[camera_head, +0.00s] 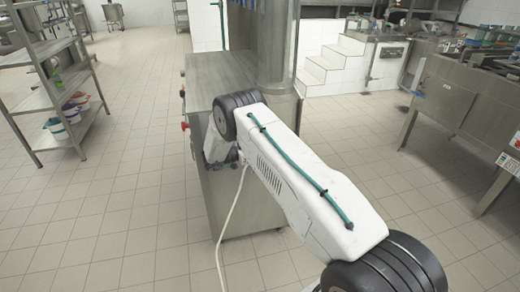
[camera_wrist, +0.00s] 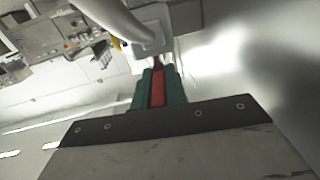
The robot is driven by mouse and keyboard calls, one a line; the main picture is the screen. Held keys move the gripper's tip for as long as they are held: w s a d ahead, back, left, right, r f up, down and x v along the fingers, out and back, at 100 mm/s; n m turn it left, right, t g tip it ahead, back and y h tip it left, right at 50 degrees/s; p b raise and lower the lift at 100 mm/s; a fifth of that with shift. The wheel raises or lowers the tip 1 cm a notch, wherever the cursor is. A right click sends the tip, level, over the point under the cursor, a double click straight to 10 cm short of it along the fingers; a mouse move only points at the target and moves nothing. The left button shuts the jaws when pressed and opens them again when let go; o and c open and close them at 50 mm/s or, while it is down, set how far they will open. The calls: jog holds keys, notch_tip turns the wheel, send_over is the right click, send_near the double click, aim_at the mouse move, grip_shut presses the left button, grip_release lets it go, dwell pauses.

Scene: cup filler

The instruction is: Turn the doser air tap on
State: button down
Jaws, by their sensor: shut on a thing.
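In the wrist view, my gripper (camera_wrist: 158,72) has its two teal fingers closed on a narrow red piece, which looks like the handle of the doser air tap (camera_wrist: 158,92). A pale block-like fitting lies just beyond the fingertips, close to the handle. In the head view, my arm reaches to the side of the stainless cup filler machine (camera_head: 222,75). There my arm hides the tap and most of my gripper. I cannot tell which way the handle is turned.
Red knobs (camera_head: 184,126) stick out from the machine's left edge. A metal shelf rack (camera_head: 70,78) stands at the left. White steps (camera_head: 335,70) and a steel counter (camera_head: 440,95) are at the right. The tiled floor (camera_head: 125,190) left of the machine is clear.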

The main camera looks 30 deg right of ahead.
jog(key=shift+d, duration=0.1)
jog(key=c, duration=1.4)
grip_release()
jog(key=shift+c, duration=0.2)
jog(key=a, duration=0.5)
jog(key=w+a, duration=0.1)
jog(key=a, duration=0.1)
jog(key=shift+w+a, duration=0.1)
jog(key=shift+a, duration=0.3)
